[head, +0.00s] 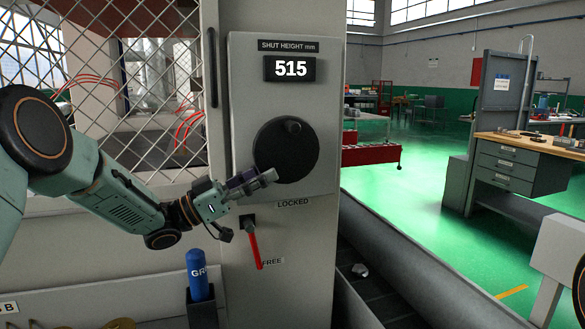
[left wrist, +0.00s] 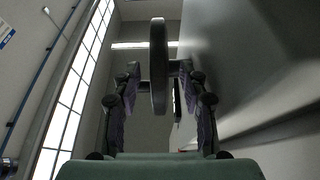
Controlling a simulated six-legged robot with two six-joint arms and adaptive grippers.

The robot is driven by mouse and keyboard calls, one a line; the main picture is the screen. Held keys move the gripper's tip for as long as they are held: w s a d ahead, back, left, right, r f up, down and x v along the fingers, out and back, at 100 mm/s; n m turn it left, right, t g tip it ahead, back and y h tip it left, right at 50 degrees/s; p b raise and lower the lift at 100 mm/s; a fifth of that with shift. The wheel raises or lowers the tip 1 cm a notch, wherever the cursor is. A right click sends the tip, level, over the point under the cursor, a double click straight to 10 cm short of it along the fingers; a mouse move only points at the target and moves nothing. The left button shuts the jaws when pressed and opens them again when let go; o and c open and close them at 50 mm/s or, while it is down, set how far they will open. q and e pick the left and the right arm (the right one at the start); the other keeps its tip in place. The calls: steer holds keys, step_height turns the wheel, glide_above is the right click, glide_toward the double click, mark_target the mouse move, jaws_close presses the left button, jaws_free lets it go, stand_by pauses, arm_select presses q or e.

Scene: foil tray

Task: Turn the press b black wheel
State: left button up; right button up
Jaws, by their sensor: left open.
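The black wheel (head: 286,158) is a round disc with a small knob (head: 292,127) near its top, on the grey panel of the press column. My left gripper (head: 262,179) is at the wheel's lower left edge in the head view. In the left wrist view the wheel (left wrist: 158,70) shows edge-on between the two spread fingers of the left gripper (left wrist: 158,74). I cannot tell whether a finger touches it. A display (head: 290,69) above the wheel, labelled shut height mm, reads 515. My right gripper is not in view.
Below the wheel, a red lever (head: 254,248) points down, its end by the FREE label; LOCKED is above it. A blue cylinder (head: 198,274) stands in a black holder at lower left. Wire mesh (head: 150,80) is left of the column. A workbench (head: 520,165) stands at right.

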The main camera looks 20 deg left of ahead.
mark_target(290, 167)
arm_select(q)
steer(key=x, duration=0.4)
steer(key=f+x, duration=0.1)
steer(key=x, duration=0.1)
steer(key=shift+w+d+f+b, duration=0.1)
steer(key=shift+d+b, duration=0.25)
steer(key=shift+b, duration=0.05)
steer(key=shift+w+d+r, duration=0.3)
steer(key=shift+d+r, duration=0.05)
steer(key=shift+d, duration=0.1)
jaws_close()
